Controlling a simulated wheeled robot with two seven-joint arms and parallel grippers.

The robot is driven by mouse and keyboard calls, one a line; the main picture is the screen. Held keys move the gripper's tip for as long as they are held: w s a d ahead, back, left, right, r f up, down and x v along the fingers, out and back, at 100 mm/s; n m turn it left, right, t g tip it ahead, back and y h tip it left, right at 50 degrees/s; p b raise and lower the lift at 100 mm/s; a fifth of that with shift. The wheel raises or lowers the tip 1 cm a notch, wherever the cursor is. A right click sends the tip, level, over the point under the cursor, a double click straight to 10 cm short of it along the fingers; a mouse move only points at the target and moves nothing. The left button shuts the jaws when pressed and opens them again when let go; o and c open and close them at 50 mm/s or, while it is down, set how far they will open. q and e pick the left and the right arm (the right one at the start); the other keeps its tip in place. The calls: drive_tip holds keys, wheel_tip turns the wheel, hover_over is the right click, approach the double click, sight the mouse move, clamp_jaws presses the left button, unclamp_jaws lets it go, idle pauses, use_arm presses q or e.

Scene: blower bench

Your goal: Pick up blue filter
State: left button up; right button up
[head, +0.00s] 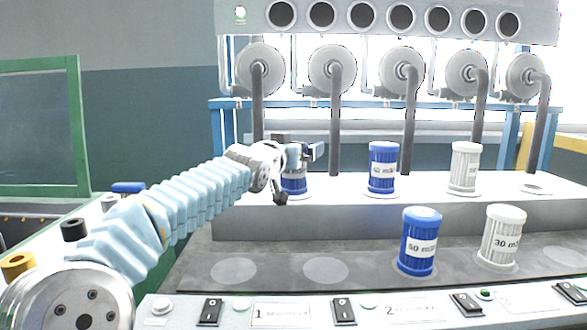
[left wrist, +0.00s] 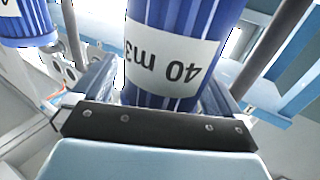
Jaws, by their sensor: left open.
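A blue filter (head: 294,186) with a white label stands on the raised back shelf at the left, partly hidden behind my left gripper (head: 300,153). In the left wrist view this blue filter (left wrist: 170,90) is close up between the jaws, its label reading "40 m3" upside down. The left gripper (left wrist: 160,85) is open, with a finger on each side of the filter; I cannot tell if they touch it. A second blue filter (head: 383,167) stands to the right on the shelf. A third blue filter (head: 419,240) stands on the lower front level. My right gripper is not in view.
White filters (head: 465,167) and (head: 500,235) stand farther right on both levels. Switches (head: 345,310) line the front panel. Two round spots (head: 233,271) at the front left are empty.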

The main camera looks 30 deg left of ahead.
use_arm(q)
drive_tip(key=shift+c, duration=0.5)
drive_tip(key=c, duration=1.1)
